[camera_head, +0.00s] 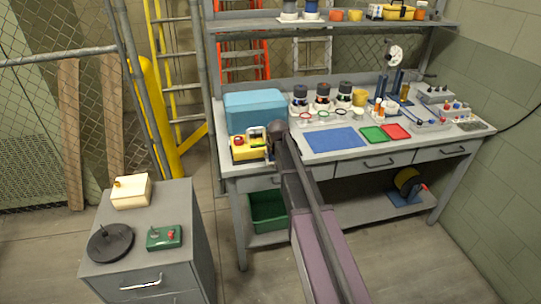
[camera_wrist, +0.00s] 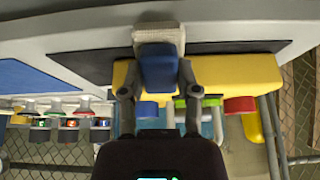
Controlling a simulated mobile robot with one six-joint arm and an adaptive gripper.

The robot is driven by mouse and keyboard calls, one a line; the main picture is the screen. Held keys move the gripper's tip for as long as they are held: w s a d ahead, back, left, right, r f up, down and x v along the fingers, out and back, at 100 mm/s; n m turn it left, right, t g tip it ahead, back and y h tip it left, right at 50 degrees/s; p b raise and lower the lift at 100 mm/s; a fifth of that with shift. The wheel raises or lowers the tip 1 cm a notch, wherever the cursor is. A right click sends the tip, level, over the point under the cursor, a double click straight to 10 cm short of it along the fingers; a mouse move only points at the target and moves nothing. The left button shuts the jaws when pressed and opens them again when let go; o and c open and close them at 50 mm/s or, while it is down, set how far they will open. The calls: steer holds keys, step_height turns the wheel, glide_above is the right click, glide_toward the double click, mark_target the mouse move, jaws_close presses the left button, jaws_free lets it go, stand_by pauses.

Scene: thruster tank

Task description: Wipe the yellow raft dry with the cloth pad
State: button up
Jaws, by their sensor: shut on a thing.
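The yellow raft (camera_head: 246,153) stands on the left end of the workbench, with a red round part on top. It also shows in the wrist view (camera_wrist: 250,75), beside and behind my gripper. My gripper (camera_wrist: 160,76) is shut on the blue grip of the cloth pad (camera_wrist: 158,34), whose pale, textured face points away from my palm. In the head view my gripper (camera_head: 270,142) is at the raft's right side and my arm hides part of it. I cannot tell whether the pad touches the raft.
A light blue box (camera_head: 254,110) stands close behind the raft. A blue mat (camera_head: 335,140), a green mat (camera_head: 373,134) and a red mat (camera_head: 397,131) lie to the right. Several jars and small parts line the bench's back. A grey cabinet (camera_head: 150,230) stands front left.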

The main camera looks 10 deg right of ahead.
steer(key=shift+s, duration=0.15)
steer(key=shift+s, duration=0.5)
steer(key=shift+r, duration=0.15)
stand_by(0.4)
steer(key=shift+r+p, duration=2.85)
steer(key=shift+p, duration=0.2)
